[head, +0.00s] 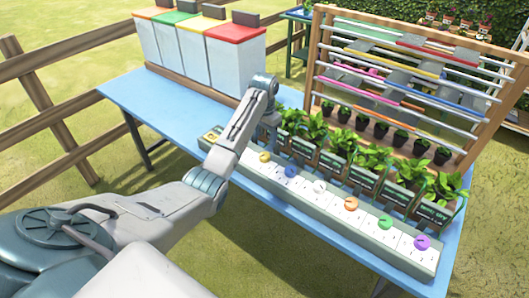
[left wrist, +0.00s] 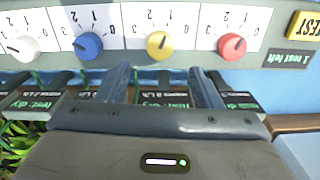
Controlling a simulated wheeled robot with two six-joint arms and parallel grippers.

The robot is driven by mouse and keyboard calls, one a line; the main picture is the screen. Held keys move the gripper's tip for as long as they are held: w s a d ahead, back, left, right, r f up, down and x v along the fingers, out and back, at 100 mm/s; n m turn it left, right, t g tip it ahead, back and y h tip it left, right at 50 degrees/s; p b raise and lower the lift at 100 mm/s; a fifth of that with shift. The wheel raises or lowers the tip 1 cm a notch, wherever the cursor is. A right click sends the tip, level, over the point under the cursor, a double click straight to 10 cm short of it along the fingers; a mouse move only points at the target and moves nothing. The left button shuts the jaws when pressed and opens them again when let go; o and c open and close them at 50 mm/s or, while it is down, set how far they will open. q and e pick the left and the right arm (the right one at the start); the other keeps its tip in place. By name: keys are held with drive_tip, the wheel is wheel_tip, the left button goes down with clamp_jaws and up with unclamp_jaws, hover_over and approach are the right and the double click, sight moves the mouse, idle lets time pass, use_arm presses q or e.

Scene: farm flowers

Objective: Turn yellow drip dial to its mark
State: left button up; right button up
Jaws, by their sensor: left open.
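The yellow dial (left wrist: 160,44) is a round knob on a white panel with printed numbers, upside down in the left wrist view. A small pointer line shows on it; its exact reading is too small to tell. In the head view the yellow dial (head: 265,157) is near the left end of a long dial strip (head: 410,262). My left gripper (left wrist: 160,70) is open and empty, its two fingers either side of the yellow dial's column, short of the knob in the picture. In the head view the fingers are hidden by my arm. My right gripper is not in view.
A red dial (left wrist: 231,46) and a blue dial (left wrist: 88,45) flank the yellow one. Potted plants (head: 375,160) with dark labels line the strip's back. Bins (head: 235,60) stand at the back left, a wooden rack (head: 312,60) behind. The blue table (head: 125,92) is clear at left.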

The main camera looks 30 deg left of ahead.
sight(265, 155)
use_arm(q)
wheel_tip(265, 155, down, 8)
drive_tip(key=shift+f+p, duration=0.25)
drive_tip(key=shift+p, duration=0.45)
drive_tip(key=c, duration=1)
